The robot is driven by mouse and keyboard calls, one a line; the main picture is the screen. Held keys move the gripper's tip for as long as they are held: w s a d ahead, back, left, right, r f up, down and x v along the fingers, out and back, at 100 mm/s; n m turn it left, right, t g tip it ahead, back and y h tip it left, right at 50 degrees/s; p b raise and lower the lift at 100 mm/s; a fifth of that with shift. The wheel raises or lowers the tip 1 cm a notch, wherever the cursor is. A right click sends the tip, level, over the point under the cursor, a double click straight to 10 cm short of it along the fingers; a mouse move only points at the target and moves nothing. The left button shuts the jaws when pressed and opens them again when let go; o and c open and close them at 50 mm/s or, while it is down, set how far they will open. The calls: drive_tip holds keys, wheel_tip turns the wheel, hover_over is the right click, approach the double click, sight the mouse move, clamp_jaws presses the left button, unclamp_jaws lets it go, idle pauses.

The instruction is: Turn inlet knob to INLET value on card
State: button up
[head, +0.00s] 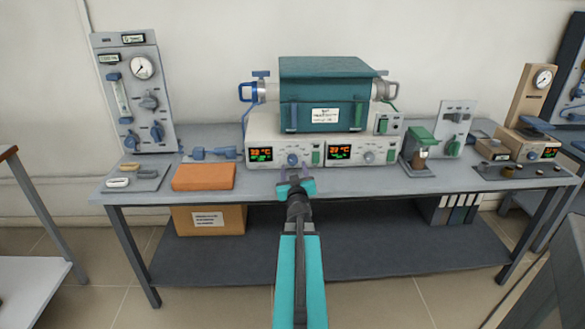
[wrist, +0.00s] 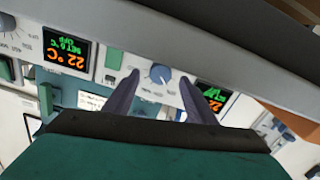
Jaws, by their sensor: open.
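A teal tube furnace (head: 325,90) sits on two white control units on the bench. The left unit has a blue knob (head: 293,160) beside a lit display (head: 261,154). The blue knob also shows in the wrist view (wrist: 159,74). The right unit has a grey knob (head: 370,157). Which knob is the inlet one, I cannot read. A white card (head: 325,114) is on the furnace front, its text too small to read. My gripper (head: 296,171) is open and empty in front of the left unit. In the wrist view its fingers (wrist: 159,80) flank the blue knob, apparently short of it.
An orange block (head: 204,177) lies left of the control units. A grey gauge panel (head: 137,90) with blue knobs stands at the back left. A green-topped device (head: 420,147) stands close on the right. The bench front edge (head: 400,190) runs below my gripper.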

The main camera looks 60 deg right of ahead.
sight(293, 161)
drive_tip(key=shift+x, duration=1.7)
drive_tip(key=c, duration=1)
drive_tip(key=shift+a, duration=0.5)
drive_tip(key=shift+c, duration=0.2)
drive_tip(key=shift+d, duration=0.35)
drive_tip(key=shift+d+r, duration=0.1)
drive_tip(key=shift+r, duration=0.05)
